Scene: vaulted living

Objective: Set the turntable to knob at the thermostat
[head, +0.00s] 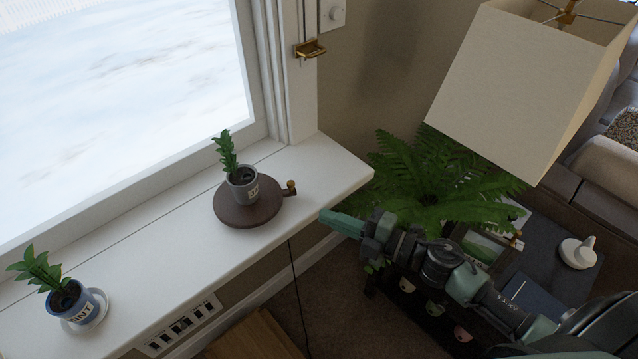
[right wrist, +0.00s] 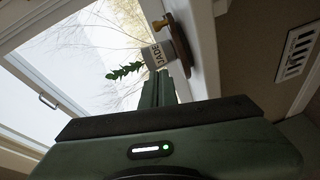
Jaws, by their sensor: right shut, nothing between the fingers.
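A round dark brown turntable (head: 232,216) lies on the white windowsill, with a grey pot (head: 241,190) holding a green plant on it. Its brass knob (head: 291,186) sticks out at the right edge of the disc. In the right wrist view the turntable (right wrist: 180,50), the knob (right wrist: 161,23) and the pot labelled JADE (right wrist: 157,54) show sideways. The thermostat (head: 333,13) is a white plate with a round dial on the wall, partly cut off at the top. My right gripper (head: 326,219) is shut and empty, right of the knob and apart from it. It also shows in the right wrist view (right wrist: 158,80).
A blue pot (head: 82,307) with a plant stands on a saucer at the sill's left. A fern (head: 440,180) and a lampshade (head: 530,85) are at the right. A brass window handle (head: 310,48) sits on the frame. The sill between the pots is clear.

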